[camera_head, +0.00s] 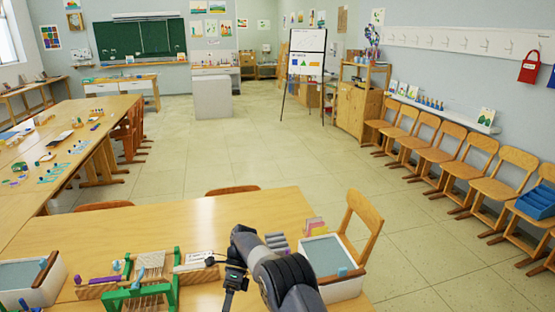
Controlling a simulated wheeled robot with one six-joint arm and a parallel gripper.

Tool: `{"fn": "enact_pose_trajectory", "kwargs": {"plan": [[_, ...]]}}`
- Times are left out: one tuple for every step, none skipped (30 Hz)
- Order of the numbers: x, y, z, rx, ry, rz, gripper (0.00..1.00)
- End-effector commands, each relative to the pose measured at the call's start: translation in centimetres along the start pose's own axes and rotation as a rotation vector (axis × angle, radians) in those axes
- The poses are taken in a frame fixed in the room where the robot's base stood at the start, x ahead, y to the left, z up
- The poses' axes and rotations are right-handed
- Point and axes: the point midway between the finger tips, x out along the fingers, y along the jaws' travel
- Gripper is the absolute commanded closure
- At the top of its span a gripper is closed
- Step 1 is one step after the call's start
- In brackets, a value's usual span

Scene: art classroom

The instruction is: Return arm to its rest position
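My arm (275,268) reaches in from the bottom of the head view, bent over the near wooden table. My gripper (231,284) is the dark end hanging down at the left of the arm, above the table's right part. Its fingers are small and dark, and I cannot tell whether they are open or shut. I see nothing clearly held in it. It hangs just right of a green-framed rack (150,282).
The near table (90,235) also holds a white bin (30,284) at left and another white bin (335,262) right of my arm. A wooden chair (361,222) stands at its right edge. Several chairs line the right wall. The tiled floor (235,150) beyond is open.

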Motion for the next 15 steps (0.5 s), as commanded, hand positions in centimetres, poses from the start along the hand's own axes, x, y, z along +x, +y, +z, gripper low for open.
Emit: {"fn": "enact_pose_trajectory", "kwargs": {"plan": [[0.4, -0.3, -0.1, 0.000, 0.000, 0.000, 0.64], [0.6, -0.4, -0.1, 0.000, 0.000, 0.001, 0.64], [0.7, -0.5, -0.1, 0.000, 0.000, 0.000, 0.64], [0.8, -0.5, -0.1, 0.000, 0.000, -0.001, 0.64], [0.9, -0.5, -0.1, 0.000, 0.000, -0.001, 0.64], [1.1, -0.5, -0.1, 0.000, 0.000, 0.000, 0.64], [1.2, -0.5, -0.1, 0.000, 0.000, 0.000, 0.64], [1.3, -0.5, -0.1, 0.000, 0.000, -0.001, 0.64], [1.4, -0.5, -0.1, 0.000, 0.000, -0.001, 0.64], [1.6, -0.5, -0.1, 0.000, 0.000, 0.000, 0.64], [1.7, -0.5, -0.1, 0.001, 0.000, 0.000, 0.64], [1.8, -0.5, -0.1, 0.000, 0.000, -0.001, 0.64], [1.9, -0.5, -0.1, 0.000, 0.000, -0.001, 0.64], [2.1, -0.5, -0.1, 0.001, 0.000, 0.000, 0.64], [2.3, -0.5, -0.1, 0.001, 0.000, 0.000, 0.64]]}}
